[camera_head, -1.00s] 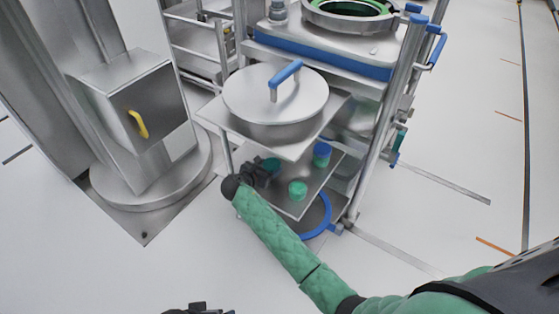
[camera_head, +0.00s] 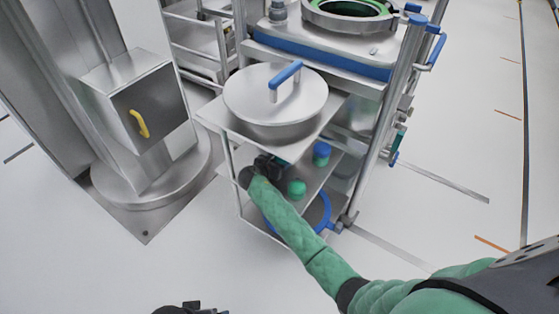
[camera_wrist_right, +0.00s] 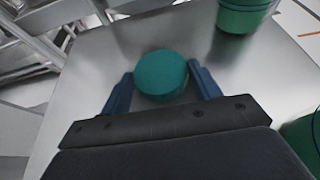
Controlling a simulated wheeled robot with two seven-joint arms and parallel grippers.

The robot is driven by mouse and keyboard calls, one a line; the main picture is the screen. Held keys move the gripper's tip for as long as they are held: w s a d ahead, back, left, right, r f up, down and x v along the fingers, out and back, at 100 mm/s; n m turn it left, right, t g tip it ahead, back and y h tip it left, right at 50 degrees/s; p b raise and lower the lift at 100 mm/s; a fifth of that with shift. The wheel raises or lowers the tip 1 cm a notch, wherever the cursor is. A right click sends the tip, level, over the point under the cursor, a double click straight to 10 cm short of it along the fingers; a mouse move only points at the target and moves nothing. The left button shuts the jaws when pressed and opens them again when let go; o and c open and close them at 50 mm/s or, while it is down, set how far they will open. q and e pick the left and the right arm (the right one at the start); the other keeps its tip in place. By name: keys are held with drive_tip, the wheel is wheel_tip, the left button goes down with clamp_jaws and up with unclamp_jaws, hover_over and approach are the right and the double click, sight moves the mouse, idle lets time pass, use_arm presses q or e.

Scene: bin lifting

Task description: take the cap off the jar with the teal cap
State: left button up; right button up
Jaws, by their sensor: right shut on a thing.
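The teal cap (camera_wrist_right: 161,72) is between the two blue fingers of my right gripper (camera_wrist_right: 162,84) in the right wrist view. The gripper is shut on it, and the jar body below is mostly hidden. In the head view my right gripper (camera_head: 268,164) reaches onto the cart's middle shelf and hides the teal-capped jar. A dark part of my left gripper (camera_head: 190,308) shows at the bottom edge of the head view, cut off; its fingers cannot be made out.
A blue-capped jar (camera_head: 321,150) and a green jar (camera_head: 296,188) stand on the same shelf (camera_head: 313,178), to the right of my gripper. The upper shelf (camera_head: 225,118) bears a large lidded pot (camera_head: 250,100) just above. A post (camera_head: 236,165) stands left of my gripper.

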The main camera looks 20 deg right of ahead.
drive_tip(key=o, duration=1)
drive_tip(key=shift+f, duration=0.1)
drive_tip(key=shift+a, duration=0.1)
